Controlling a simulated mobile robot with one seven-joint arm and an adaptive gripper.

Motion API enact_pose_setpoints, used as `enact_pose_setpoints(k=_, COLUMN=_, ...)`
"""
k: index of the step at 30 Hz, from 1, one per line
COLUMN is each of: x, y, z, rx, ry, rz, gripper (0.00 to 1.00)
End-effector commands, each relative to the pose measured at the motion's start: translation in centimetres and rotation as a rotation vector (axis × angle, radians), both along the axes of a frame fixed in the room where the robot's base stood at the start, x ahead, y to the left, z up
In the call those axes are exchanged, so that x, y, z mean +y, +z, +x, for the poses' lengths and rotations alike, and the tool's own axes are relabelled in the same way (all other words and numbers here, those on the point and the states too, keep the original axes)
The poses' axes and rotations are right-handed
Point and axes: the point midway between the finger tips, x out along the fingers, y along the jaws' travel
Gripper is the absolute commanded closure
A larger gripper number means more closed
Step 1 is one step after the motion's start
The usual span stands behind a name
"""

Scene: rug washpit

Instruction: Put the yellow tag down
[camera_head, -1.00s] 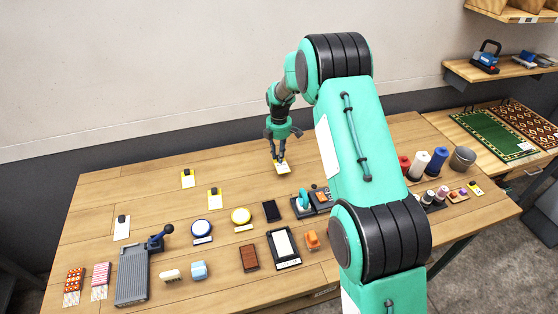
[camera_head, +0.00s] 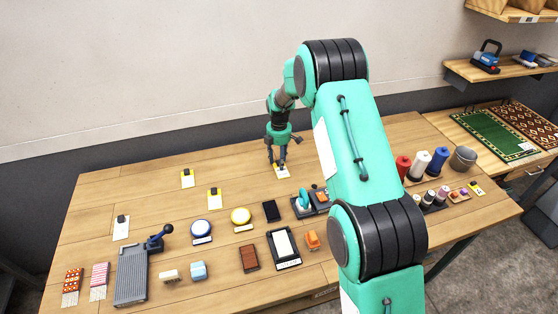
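A small white tag with yellow at its edge (camera_head: 282,172) is at the back of the wooden table, just below my gripper (camera_head: 278,162). It appears to lie flat on the tabletop. My gripper points down with its fingers spread apart, and the fingertips are very close to the tag's far side. Whether a finger still touches the tag is too small to tell. Two similar white-and-yellow tags with dark clips lie to the left, one farther back (camera_head: 187,178) and one nearer (camera_head: 214,198).
A white tag (camera_head: 121,228) lies at the left. Thread spools (camera_head: 438,161) stand at the right. The table's back left is clear.

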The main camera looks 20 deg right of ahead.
Motion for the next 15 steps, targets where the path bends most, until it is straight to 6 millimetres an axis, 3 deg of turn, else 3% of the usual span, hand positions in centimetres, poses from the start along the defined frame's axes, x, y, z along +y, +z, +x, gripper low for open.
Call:
enact_pose_setpoints(k=8, x=0.0, y=0.5, z=0.0, rx=0.0, ry=0.0, rz=0.0, gripper=0.59)
enact_pose_setpoints(k=15, x=0.0, y=2.9, z=0.1, rx=-0.003, ry=0.0, rz=0.0, gripper=0.59)
